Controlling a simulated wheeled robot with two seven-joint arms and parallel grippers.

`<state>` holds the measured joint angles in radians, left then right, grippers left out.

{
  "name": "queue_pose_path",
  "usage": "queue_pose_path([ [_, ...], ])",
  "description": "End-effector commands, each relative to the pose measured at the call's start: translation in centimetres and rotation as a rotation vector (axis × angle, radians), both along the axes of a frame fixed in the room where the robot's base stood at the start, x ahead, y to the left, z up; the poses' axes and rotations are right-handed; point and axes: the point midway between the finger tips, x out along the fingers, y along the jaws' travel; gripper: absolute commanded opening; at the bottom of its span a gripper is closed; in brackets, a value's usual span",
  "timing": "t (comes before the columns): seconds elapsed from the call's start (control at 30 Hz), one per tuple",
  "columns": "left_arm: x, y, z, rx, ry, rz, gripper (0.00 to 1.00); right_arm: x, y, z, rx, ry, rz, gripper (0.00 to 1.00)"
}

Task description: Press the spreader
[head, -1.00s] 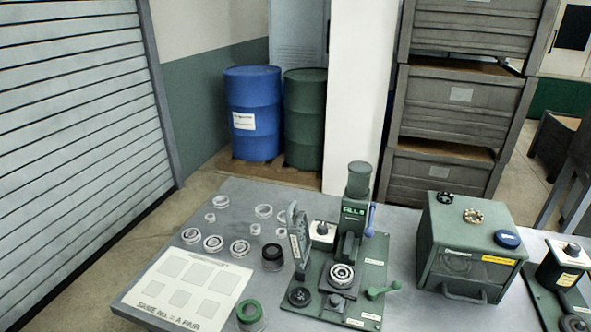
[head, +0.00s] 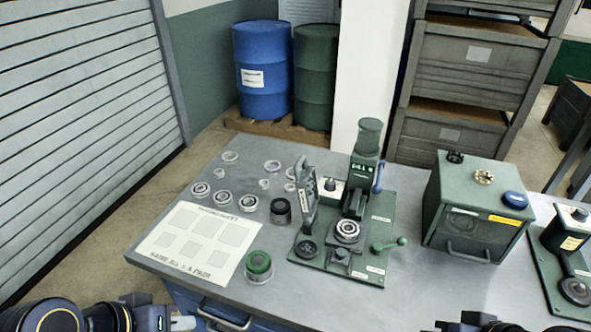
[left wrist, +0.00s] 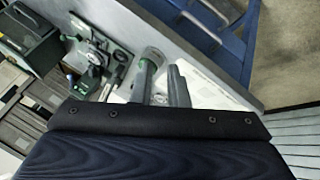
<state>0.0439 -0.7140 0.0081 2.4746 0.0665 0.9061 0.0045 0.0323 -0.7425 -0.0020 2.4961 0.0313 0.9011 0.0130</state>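A green machine (head: 366,170) with a lit display stands on a green base plate (head: 318,263) on the table. It carries a ring on a round seat (head: 347,230), a green crank handle (head: 389,245), a blue lever (head: 378,178) and an upright grey hinged arm (head: 306,195). I cannot tell which part is the spreader. My left gripper (head: 187,323) is low at the table's front left, apart from everything. In the left wrist view its two fingers (left wrist: 161,82) stand apart with nothing between them. My right gripper (head: 436,327) is partly cut off at the bottom edge.
A white sheet with printed squares (head: 190,243), a green-topped ring pot (head: 259,267), a black cup (head: 281,211) and several loose rings (head: 222,200) lie left of the machine. A green box (head: 470,210) and a second device (head: 567,255) stand right. The front middle of the table is clear.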

Motion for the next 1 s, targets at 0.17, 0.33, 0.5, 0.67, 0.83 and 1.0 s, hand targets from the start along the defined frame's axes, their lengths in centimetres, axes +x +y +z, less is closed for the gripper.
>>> queue_pose_path([
  [0.17, 3.2, -1.9, -1.1, -0.133, 0.063, -0.011, 0.0, 0.0, 0.0, -3.5, 0.0, 0.0, 0.0, 0.0],
  [0.33, 9.0, -5.0, -1.4, -0.373, 0.125, -0.029, 0.0, 0.0, 0.0, -7.4, 0.0, 0.0, 0.0, 0.0],
  [0.5, 15.8, -7.4, -1.6, -0.661, 0.158, -0.039, 0.0, 0.0, 0.0, -11.0, 0.0, 0.0, 0.0, 0.0],
  [0.67, 22.8, -8.0, -1.9, -0.967, 0.156, -0.03, 0.0, 0.0, 0.0, -14.3, 0.0, 0.0, 0.0, 0.0],
  [0.83, 29.4, -6.2, -2.3, -1.27, 0.115, 0.007, 0.0, 0.0, 0.0, -17.1, 0.0, 0.0, 0.0, 0.0],
  [1.0, 33.4, -3.7, -2.6, -1.467, 0.067, 0.044, 0.0, 0.0, 0.0, -18.5, 0.0, 0.0, 0.0, 0.0],
])
